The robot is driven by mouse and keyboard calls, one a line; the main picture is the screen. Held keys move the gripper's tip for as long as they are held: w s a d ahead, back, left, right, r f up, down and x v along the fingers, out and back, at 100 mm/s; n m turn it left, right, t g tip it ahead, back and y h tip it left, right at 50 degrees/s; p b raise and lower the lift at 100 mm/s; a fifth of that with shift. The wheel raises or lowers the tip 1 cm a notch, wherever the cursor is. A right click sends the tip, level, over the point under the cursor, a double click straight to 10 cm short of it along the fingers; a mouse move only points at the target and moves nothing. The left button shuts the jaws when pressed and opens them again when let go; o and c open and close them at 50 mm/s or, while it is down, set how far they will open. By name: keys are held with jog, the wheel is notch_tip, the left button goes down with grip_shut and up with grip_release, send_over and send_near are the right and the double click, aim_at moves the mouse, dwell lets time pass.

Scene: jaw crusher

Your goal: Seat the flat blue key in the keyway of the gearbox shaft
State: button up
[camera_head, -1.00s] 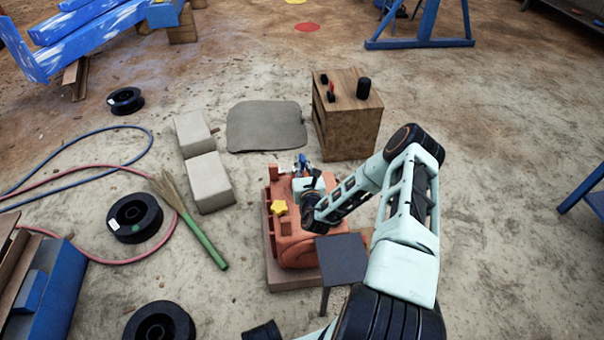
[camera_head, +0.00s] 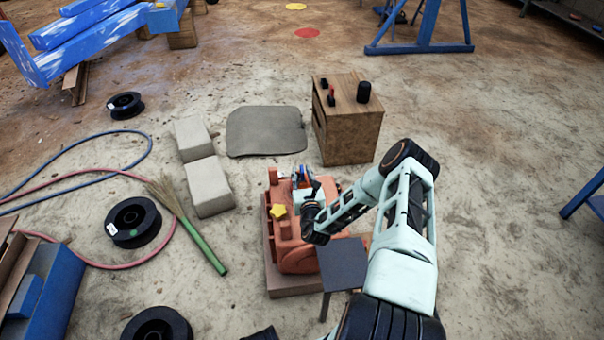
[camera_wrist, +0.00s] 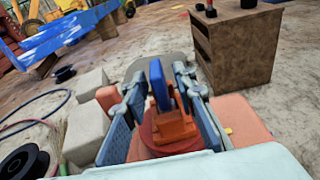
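The flat blue key (camera_wrist: 158,84) stands upright in the middle of the wrist view. Its lower end is beside or behind a small orange block (camera_wrist: 174,126), which hides how it is held. My gripper (camera_wrist: 160,82) is open, one finger on each side of the key, with a narrow gap showing on both sides. In the head view my gripper (camera_head: 303,178) is over the back of the orange gearbox (camera_head: 297,258). The key is too small there to tell from the fingers. I cannot make out the shaft's keyway in either view.
A yellow star-shaped knob (camera_head: 278,211) is on the gearbox's left. A dark small table (camera_head: 342,262) stands close in front at right. A wooden cabinet (camera_head: 347,125) is behind, and pale blocks (camera_head: 208,186) are to the left. Open ground lies to the right.

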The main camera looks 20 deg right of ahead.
jog(key=shift+r, duration=0.25)
jog(key=p+v, duration=0.4)
jog(key=v, duration=0.8)
jog(key=shift+f, duration=0.15)
